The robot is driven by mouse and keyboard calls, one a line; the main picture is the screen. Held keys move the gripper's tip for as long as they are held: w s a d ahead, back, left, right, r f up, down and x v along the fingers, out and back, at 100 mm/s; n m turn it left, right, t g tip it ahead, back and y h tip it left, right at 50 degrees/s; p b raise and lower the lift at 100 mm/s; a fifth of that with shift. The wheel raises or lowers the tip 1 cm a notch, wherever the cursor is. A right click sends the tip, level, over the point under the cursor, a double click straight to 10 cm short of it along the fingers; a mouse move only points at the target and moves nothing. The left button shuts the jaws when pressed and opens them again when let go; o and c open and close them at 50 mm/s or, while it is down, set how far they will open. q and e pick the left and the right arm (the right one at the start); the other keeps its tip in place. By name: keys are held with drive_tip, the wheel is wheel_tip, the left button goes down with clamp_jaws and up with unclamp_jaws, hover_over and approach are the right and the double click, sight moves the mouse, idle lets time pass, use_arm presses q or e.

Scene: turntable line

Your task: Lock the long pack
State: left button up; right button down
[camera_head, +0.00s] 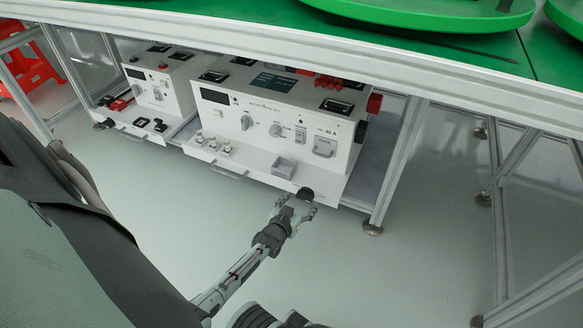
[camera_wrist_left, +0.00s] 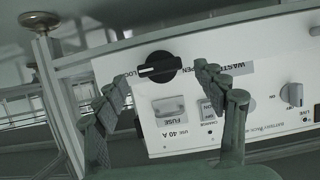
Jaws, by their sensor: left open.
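The long pack (camera_head: 270,115) is the larger white unit on the shelf under the table. A round black knob (camera_head: 305,193) is at its lower right front corner. The same knob (camera_wrist_left: 160,68) is large in the left wrist view, upside down, its pale pointer line running roughly sideways. Printed words beside the knob are partly covered by the fingers. My left gripper (camera_head: 296,205) is open just in front of the knob. In the wrist view its fingers (camera_wrist_left: 165,75) are on either side of the knob; I cannot tell whether they touch it. My right gripper is not in view.
A smaller white unit (camera_head: 160,90) stands to the left. A green turntable (camera_head: 430,12) is on the table above. A metal table leg (camera_head: 398,160) stands right of the pack. The pale floor in front is clear. A red stool (camera_head: 30,65) is far left.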

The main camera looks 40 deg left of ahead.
use_arm(q)
drive_tip(key=v, duration=0.9)
